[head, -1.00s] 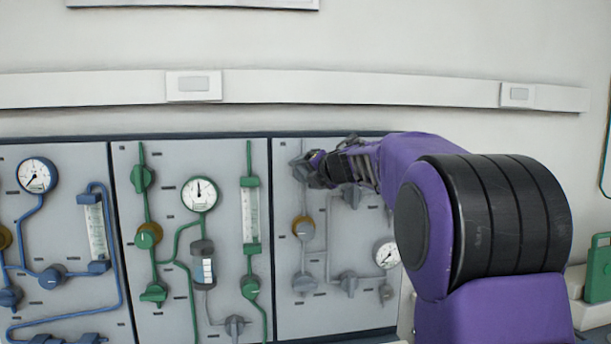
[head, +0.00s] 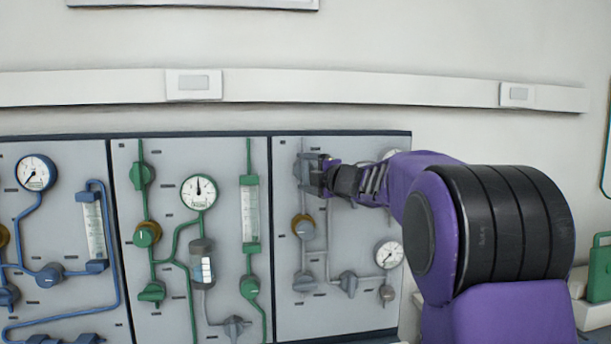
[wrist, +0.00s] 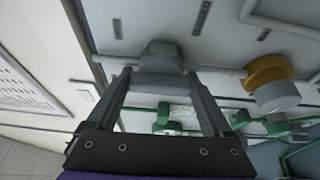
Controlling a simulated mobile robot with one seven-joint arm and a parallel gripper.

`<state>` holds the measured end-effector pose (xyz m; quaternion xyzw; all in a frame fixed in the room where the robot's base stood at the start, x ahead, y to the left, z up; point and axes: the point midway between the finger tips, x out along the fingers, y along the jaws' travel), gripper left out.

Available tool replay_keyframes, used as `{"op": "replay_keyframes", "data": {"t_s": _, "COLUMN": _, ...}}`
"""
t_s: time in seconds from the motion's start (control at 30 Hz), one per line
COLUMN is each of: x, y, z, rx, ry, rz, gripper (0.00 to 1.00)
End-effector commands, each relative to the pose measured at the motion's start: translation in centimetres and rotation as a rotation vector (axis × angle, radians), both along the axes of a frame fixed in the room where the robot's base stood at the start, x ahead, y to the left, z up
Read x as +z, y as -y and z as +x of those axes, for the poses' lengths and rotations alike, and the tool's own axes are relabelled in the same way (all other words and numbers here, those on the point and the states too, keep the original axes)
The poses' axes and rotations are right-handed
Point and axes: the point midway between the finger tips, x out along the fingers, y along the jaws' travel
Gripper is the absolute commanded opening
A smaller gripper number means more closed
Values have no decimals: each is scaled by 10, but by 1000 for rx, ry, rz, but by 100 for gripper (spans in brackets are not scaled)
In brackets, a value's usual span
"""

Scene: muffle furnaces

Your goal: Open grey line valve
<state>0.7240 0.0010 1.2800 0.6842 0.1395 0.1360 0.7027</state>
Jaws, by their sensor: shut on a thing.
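The grey line valve (head: 302,167) is at the top left of the right-hand panel in the head view. My gripper (head: 314,175) is at the valve and partly hides it. In the wrist view the grey valve handle (wrist: 160,79) sits between the two fingers of my gripper (wrist: 159,88), which are shut on it. The grey pipe (head: 327,222) runs down the panel near it. The valve's exact handle angle is hard to tell in the head view.
Below on the same panel are a brass-and-grey knob (head: 303,227), more grey valves (head: 305,281) and a round gauge (head: 389,254). The green-line panel (head: 170,200) is to the left. The brass knob also shows in the wrist view (wrist: 268,72).

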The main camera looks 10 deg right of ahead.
Motion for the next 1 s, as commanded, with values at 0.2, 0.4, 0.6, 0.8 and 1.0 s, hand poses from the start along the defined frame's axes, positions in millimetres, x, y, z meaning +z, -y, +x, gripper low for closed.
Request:
{"op": "replay_keyframes", "data": {"t_s": 0.2, "x": 0, "y": 0, "z": 0, "rx": 1, "ry": 1, "rz": 39, "gripper": 29}}
{"op": "replay_keyframes", "data": {"t_s": 0.4, "x": 1, "y": -1, "z": 0, "rx": 1, "ry": 1, "rz": 46, "gripper": 29}}
{"op": "replay_keyframes", "data": {"t_s": 0.6, "x": 1, "y": -1, "z": 0, "rx": 2, "ry": 1, "rz": 46, "gripper": 29}}
{"op": "replay_keyframes", "data": {"t_s": 0.8, "x": 1, "y": -1, "z": 0, "rx": 1, "ry": 0, "rz": 43, "gripper": 100}}
{"op": "replay_keyframes", "data": {"t_s": 1.0, "x": 0, "y": -1, "z": 0, "rx": 1, "ry": 0, "rz": 42, "gripper": 100}}
